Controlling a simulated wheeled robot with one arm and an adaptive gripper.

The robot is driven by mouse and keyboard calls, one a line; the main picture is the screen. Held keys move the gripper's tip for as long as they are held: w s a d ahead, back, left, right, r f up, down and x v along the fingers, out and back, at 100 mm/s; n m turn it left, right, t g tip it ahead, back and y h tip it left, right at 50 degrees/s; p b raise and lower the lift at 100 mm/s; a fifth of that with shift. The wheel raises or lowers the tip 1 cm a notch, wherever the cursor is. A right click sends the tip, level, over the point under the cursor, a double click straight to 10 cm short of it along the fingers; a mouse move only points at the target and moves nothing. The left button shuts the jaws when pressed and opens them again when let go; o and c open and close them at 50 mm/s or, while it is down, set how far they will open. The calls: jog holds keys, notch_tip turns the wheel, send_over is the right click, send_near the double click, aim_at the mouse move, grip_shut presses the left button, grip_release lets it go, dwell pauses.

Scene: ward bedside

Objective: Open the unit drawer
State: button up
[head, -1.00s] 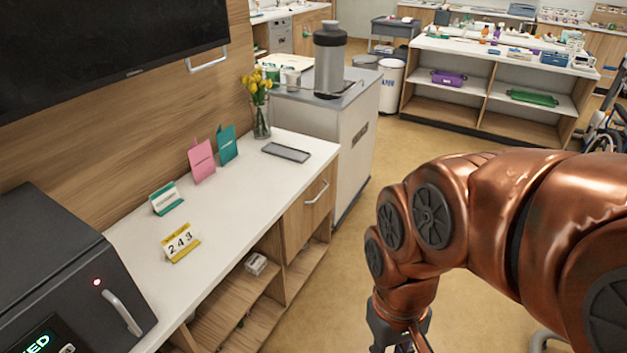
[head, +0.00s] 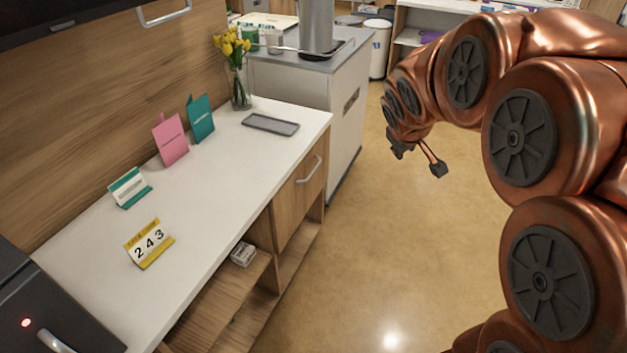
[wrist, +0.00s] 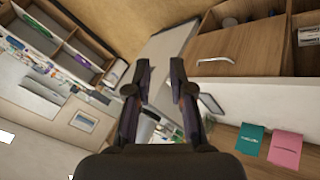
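The unit drawer (head: 290,208) has a wood front with a bar handle (head: 311,169) and sits under the right end of the white counter. Its front looks flush with the unit, so it appears shut. My gripper (head: 425,165) is to the right of the drawer, over the floor, apart from the handle. In the wrist view my gripper (wrist: 160,78) has its fingers spread with nothing held between them. The drawer front (wrist: 250,42) and its handle (wrist: 214,61) show there at upper right, beyond the right finger.
The counter (head: 215,200) holds a grey tray (head: 270,123), a flower vase (head: 238,88), cards and a number sign (head: 149,245). Open shelves (head: 215,305) lie below. A grey-topped cabinet (head: 345,115) stands past the drawer. The floor (head: 385,265) before the unit is clear.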

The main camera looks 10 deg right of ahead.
aim_at(313, 171)
jog(key=w+d+f+n+t+y+b, duration=0.15)
jog(key=w+n+t+b, duration=0.25)
jog(key=w, duration=0.9)
jog(key=w+d+f+n+t+y+b, duration=0.15)
jog(key=w+n+t+b, duration=0.3)
jog(key=w, duration=0.85)
jog(key=w+a+f+n+y+b, duration=0.3)
jog(key=w+f+n+y, duration=0.15)
jog(key=f, duration=0.25)
jog(key=w+a+f+n+y+b, duration=0.3)
jog(key=a+f+n+y+b, duration=0.15)
jog(key=f, duration=0.25)
jog(key=s+a+f+n+g+y+b, duration=0.2)
jog(key=f+n+g, duration=0.15)
jog(key=f, duration=0.35)
jog(key=s+a+f+n+g+y+b, duration=0.2)
jog(key=s+f+n+y, duration=0.15)
jog(key=f, duration=0.45)
jog(key=shift+n+h, duration=0.25)
jog(key=shift+h, duration=0.2)
jog(key=shift+w+d+r+x, duration=0.1)
jog(key=shift+w+x, duration=0.05)
jog(key=shift+x, duration=1.05)
jog(key=shift+w+d+r+x, duration=0.1)
jog(key=shift+w+r+x, duration=0.05)
jog(key=shift+x, duration=1.1)
jog(key=shift+w+d+r+x, duration=0.1)
jog(key=shift+w+x, duration=0.05)
jog(key=shift+x, duration=1.05)
grip_shut()
